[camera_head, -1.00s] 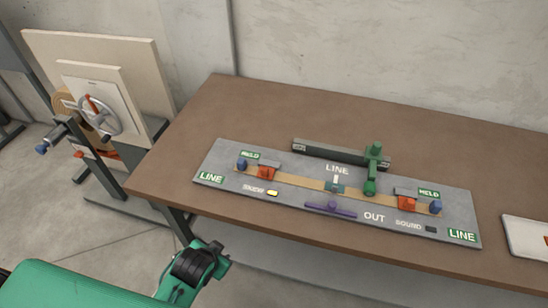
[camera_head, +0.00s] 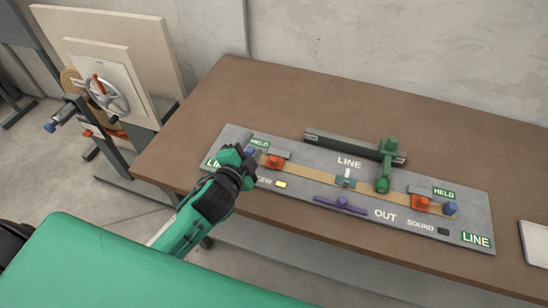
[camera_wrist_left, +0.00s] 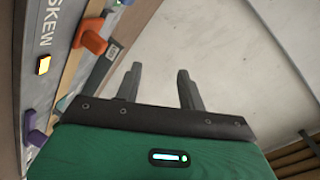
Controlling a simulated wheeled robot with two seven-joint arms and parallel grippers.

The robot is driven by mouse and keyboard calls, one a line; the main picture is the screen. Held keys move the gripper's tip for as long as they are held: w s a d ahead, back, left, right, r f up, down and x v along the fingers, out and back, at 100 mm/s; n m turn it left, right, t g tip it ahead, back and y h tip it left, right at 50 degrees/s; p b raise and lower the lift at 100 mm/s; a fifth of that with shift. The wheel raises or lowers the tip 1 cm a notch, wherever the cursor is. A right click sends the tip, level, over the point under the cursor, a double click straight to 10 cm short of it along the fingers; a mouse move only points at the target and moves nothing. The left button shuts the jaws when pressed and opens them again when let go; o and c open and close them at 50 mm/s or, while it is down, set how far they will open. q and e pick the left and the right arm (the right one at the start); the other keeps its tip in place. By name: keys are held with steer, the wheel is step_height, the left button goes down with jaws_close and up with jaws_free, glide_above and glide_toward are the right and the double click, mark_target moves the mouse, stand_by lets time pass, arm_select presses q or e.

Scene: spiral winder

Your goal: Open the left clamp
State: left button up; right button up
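The left clamp (camera_head: 274,161) is an orange-red piece by a grey block on the left half of the grey board (camera_head: 305,208), next to a green HELD sign (camera_head: 260,142). It lies across a tan strip. In the left wrist view an orange piece (camera_wrist_left: 91,36), which looks like this clamp, sits at upper left, apart from the fingers. My left gripper (camera_head: 243,155) is over the board's left end, just left of the clamp, hiding part of the LINE sign. In the wrist view the left gripper (camera_wrist_left: 158,82) has its fingers apart with nothing between. My right gripper is out of view.
A right clamp (camera_head: 421,203), a green arm (camera_head: 387,165) and a purple lever (camera_head: 340,205) stand on the board. A yellow light (camera_head: 281,184) is near the left clamp. The brown table (camera_head: 215,110) is clear behind the board. A handwheel stand (camera_head: 108,92) is at left.

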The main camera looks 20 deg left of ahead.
arm_select(q)
steer(key=w+d+r+m+t+h, duration=0.3)
steer(key=w+d+r+m+h, duration=0.2)
steer(key=r+m+h, duration=0.45)
steer(key=m+g+y, duration=0.2)
steer(key=m+g, duration=1.7)
steer(key=m, duration=1.3)
glide_toward(273, 158)
steer(key=x, duration=0.1)
steer(key=p+x, duration=0.2)
steer(key=shift+s+h, duration=0.25)
steer(key=p+x, duration=0.1)
steer(key=x, duration=0.5)
steer(key=shift+w+a+p, duration=0.1)
steer(key=shift+w+p, duration=0.05)
steer(key=shift+p, duration=0.25)
steer(key=shift+d+f, duration=0.5)
steer(key=shift+f, duration=0.05)
jaws_close()
